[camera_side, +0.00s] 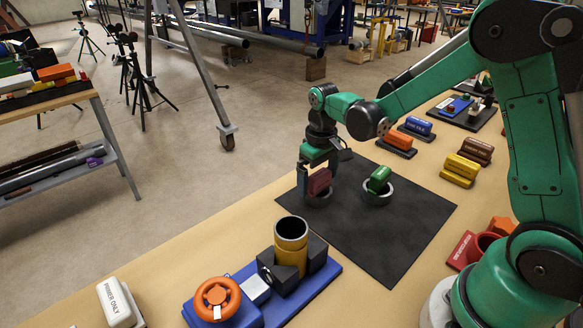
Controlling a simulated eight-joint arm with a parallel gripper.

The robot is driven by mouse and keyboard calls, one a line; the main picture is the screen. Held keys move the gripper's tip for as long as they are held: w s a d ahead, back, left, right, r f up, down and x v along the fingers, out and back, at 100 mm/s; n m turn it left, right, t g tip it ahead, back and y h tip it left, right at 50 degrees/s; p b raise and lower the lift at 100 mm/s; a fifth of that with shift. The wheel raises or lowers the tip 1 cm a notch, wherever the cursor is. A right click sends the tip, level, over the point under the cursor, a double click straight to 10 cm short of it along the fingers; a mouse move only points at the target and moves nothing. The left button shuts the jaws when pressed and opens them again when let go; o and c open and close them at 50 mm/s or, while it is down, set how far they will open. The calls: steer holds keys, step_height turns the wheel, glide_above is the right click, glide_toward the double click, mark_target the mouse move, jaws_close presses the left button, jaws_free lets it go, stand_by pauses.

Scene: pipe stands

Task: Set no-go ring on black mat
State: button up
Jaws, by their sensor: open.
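The black mat (385,240) lies flat on the tan table in the middle of the side view. A ring with a red block-shaped handle (320,181), which looks like the no-go ring, rests on the mat's far-left part; its dark ring shows below the handle. My gripper (317,178) points down over it, its fingers apart on either side of the red handle. Whether a finger touches the handle I cannot tell. A second ring with a green handle (379,179) sits on the mat just to the right, apart from my gripper.
A blue base (318,281) with a yellow cylinder (291,240) and an orange handwheel (217,298) stands at the front. Labelled orange (397,142), blue (418,125) and yellow (462,167) blocks line the right side. The mat's near half is clear.

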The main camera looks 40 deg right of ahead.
mark_target(319, 173)
step_height(319, 173, up, 12)
steer(key=s+a+f+t, duration=0.1)
steer(key=s+a+t, duration=0.4)
steer(key=s+t, duration=0.2)
steer(key=shift+s+f, duration=0.3)
steer(key=shift+s, duration=0.55)
